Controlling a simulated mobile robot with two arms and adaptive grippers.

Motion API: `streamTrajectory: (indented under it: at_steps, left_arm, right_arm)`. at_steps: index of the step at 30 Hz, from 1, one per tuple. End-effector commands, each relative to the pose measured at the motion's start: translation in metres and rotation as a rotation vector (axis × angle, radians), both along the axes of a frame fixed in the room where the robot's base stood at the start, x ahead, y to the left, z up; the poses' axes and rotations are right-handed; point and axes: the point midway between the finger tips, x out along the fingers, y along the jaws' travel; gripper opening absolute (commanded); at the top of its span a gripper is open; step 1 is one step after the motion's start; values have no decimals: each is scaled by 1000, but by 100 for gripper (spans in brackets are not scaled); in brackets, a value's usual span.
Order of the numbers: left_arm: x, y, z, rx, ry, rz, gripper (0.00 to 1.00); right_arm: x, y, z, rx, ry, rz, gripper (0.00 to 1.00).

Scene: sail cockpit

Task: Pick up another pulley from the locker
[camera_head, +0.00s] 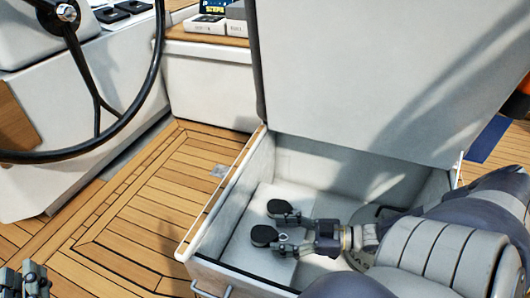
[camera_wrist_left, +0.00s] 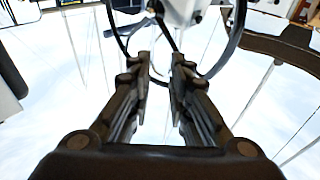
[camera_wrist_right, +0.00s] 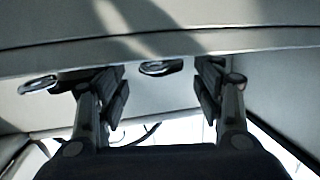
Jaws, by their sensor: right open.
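Two dark round pulleys lie on the pale floor of the open locker (camera_head: 218,238). The near pulley (camera_head: 263,236) is just ahead of my right gripper (camera_head: 291,234), roughly in line with its gap. The far pulley (camera_head: 280,207) is beside the upper finger. In the right wrist view, one pulley's metal ring (camera_wrist_right: 160,67) shows between the open, empty fingers, and another ring (camera_wrist_right: 38,85) shows outside the left finger. Whether the fingers touch a pulley I cannot tell. My left gripper (camera_head: 25,280) is at the lower left, open and empty in the left wrist view (camera_wrist_left: 161,58).
The raised white locker lid (camera_head: 380,70) stands behind my right arm. The locker's walls surround the right gripper closely. A steering wheel (camera_head: 98,95) stands at the upper left. The slatted wooden deck (camera_head: 140,210) between wheel and locker is clear. White boxes (camera_head: 205,24) sit on a ledge.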

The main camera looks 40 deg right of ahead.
Motion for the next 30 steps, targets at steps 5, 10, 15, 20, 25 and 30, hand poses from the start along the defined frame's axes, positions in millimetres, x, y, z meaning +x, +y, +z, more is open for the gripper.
streamTrajectory:
  at_steps: [5,10,15,20,25,30]
  left_arm:
    - [-6,-3,26,-39,-144,-9,18]
    - [-14,-3,47,-68,-249,-16,18]
    - [-17,-3,55,-79,-287,-17,18]
    - [-17,-3,55,-79,-288,-18,18]
    - [-17,-3,55,-79,-287,-18,18]
    - [-17,-3,55,-79,-287,-18,18]
  right_arm:
    - [10,8,-3,1,-3,1,62]
    - [17,14,-4,1,-1,1,62]
    - [20,16,-4,0,0,1,62]
    - [19,16,-4,0,0,1,62]
    - [19,16,-4,0,0,1,34]
    - [20,16,-3,1,-1,1,20]
